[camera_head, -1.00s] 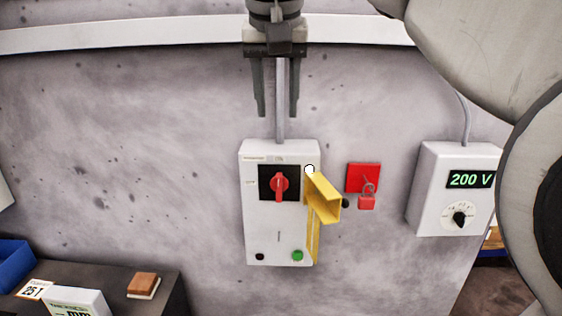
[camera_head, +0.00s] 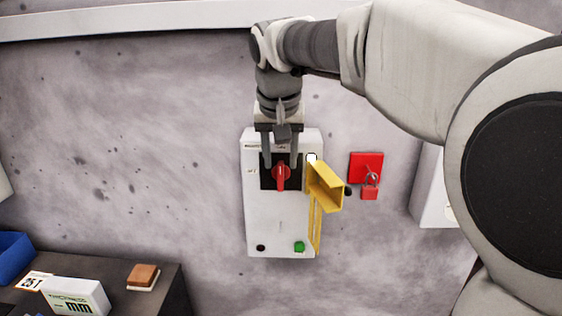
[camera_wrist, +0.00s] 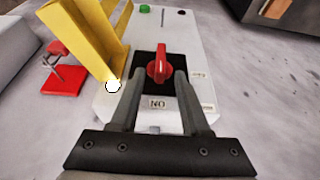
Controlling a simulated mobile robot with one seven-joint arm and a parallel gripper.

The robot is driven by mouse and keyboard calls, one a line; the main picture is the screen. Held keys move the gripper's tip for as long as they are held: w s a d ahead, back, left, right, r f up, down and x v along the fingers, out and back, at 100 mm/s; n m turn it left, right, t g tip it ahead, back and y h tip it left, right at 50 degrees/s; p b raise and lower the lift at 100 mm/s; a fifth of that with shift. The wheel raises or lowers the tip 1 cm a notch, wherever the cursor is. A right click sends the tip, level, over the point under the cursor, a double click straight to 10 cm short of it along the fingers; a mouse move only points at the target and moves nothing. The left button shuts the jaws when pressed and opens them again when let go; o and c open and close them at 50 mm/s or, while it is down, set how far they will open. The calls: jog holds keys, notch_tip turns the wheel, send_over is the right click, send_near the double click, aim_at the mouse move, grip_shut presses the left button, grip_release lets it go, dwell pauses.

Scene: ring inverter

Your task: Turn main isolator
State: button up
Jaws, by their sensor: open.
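The main isolator is a red rotary knob (camera_head: 281,176) on a black square plate (camera_head: 268,183), on the front of a white wall box (camera_head: 265,220). Its handle stands upright in the head view. The knob also shows in the wrist view (camera_wrist: 159,62). My gripper (camera_head: 281,163) is open, with its fingers pointing down over the upper part of the plate. In the wrist view my gripper (camera_wrist: 152,78) has one finger on each side of the knob's near end, with a gap on both sides. It appears not to touch the knob.
A yellow bracket (camera_head: 324,188) juts out from the box's right side, close to the knob. A red plate (camera_head: 366,162) with a red padlock (camera_head: 370,192) hangs further right. A green button (camera_head: 299,247) and a black button (camera_head: 261,248) sit low on the box. A dark bench (camera_head: 165,290) stands lower left.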

jog(key=shift+w+f, duration=0.2)
jog(key=shift+f, duration=0.2)
jog(key=shift+c, duration=0.2)
grip_shut()
